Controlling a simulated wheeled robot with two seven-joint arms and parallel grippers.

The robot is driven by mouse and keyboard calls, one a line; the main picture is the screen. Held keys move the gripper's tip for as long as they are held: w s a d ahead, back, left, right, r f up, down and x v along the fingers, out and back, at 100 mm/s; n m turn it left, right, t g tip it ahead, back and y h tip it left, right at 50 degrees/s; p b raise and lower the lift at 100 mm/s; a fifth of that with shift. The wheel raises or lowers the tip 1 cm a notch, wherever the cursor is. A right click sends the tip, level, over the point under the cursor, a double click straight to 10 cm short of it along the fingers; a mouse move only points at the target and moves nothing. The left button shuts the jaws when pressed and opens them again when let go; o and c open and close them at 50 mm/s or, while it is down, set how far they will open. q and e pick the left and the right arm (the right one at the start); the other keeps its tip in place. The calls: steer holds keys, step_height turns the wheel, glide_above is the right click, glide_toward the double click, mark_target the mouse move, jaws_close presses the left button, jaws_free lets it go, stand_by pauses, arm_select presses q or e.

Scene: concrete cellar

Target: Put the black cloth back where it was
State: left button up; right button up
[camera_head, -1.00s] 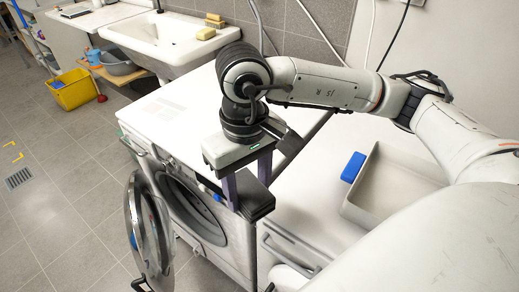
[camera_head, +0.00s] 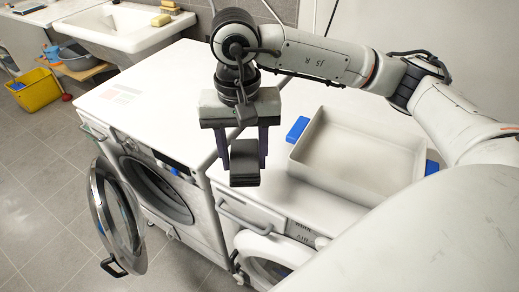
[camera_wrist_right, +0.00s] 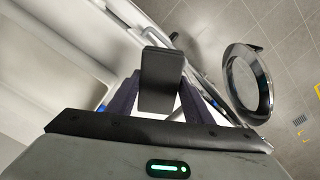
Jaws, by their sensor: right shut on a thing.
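The black cloth (camera_head: 245,164) is a small dark folded pad. My right gripper (camera_head: 243,148) is shut on it and holds it in the air, near the front edges of the two machines in the head view. In the right wrist view the cloth (camera_wrist_right: 162,80) sits between the two purple-grey fingers of the gripper (camera_wrist_right: 160,100). My left gripper is not in view.
The left washing machine (camera_head: 150,92) has its round door (camera_head: 118,215) swung open. The right machine (camera_head: 265,188) carries an empty grey tray (camera_head: 350,185) with blue handles. A sink (camera_head: 125,30) and a yellow bucket (camera_head: 36,92) are at the back left.

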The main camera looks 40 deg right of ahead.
mark_target(244, 139)
steer(key=w+d+m, duration=0.1)
steer(key=m, duration=0.1)
steer(key=w+m, duration=0.1)
steer(key=m, duration=0.1)
steer(key=w+d+m+b, duration=0.1)
steer(key=m, duration=0.2)
steer(key=shift+w+d, duration=0.3)
steer(key=shift+d, duration=0.05)
steer(key=w+d+m+b, duration=0.2)
steer(key=w+d+m, duration=0.25)
steer(key=m, duration=0.85)
steer(key=f, duration=0.8)
steer(key=shift+s+d+f, duration=0.1)
steer(key=shift+d+f, duration=0.2)
steer(key=shift+f, duration=0.1)
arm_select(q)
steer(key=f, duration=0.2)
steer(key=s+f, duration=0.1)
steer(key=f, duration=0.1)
arm_select(e)
steer(key=shift+f, duration=0.2)
steer(key=o, duration=0.9)
steer(key=shift+o, duration=0.2)
